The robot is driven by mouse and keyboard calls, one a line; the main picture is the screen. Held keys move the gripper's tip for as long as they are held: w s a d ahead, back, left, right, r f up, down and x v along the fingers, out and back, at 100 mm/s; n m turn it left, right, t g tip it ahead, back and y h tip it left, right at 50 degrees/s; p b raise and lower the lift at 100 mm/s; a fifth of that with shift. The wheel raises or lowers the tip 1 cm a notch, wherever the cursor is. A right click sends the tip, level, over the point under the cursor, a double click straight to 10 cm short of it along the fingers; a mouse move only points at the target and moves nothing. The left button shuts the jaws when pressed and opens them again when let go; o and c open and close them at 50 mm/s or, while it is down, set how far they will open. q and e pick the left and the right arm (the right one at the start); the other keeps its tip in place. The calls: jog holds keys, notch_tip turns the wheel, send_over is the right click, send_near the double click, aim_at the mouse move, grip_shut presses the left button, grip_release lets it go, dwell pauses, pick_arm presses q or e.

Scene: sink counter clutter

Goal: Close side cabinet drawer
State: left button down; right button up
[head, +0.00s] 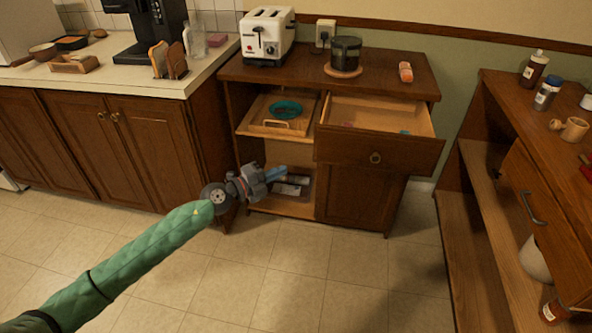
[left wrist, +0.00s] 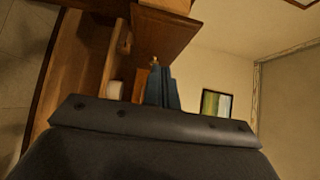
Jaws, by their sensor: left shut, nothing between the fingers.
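The side cabinet (head: 355,195) stands against the back wall. In the left wrist view the closed fingers (left wrist: 161,88) point toward dark wooden furniture (left wrist: 165,30). My right gripper is not in view.
A toaster (head: 268,36) and a dark jar (head: 345,52) stand on the cabinet top. A wooden shelf unit (head: 480,190) with a handled front (head: 535,207) stands at right. A sink counter (head: 180,88) is at left. The tiled floor (head: 300,275) before the cabinet is clear.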

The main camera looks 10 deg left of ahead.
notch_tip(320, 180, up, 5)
jog(key=p, duration=0.1)
pick_arm(q)
send_near(318, 148)
jog(key=x, duration=0.3)
jog(key=b+x, duration=0.1)
jog(key=x, duration=0.1)
jog(key=shift+s+d, duration=0.3)
jog(key=shift+d, duration=0.1)
jog(key=shift+w, duration=0.6)
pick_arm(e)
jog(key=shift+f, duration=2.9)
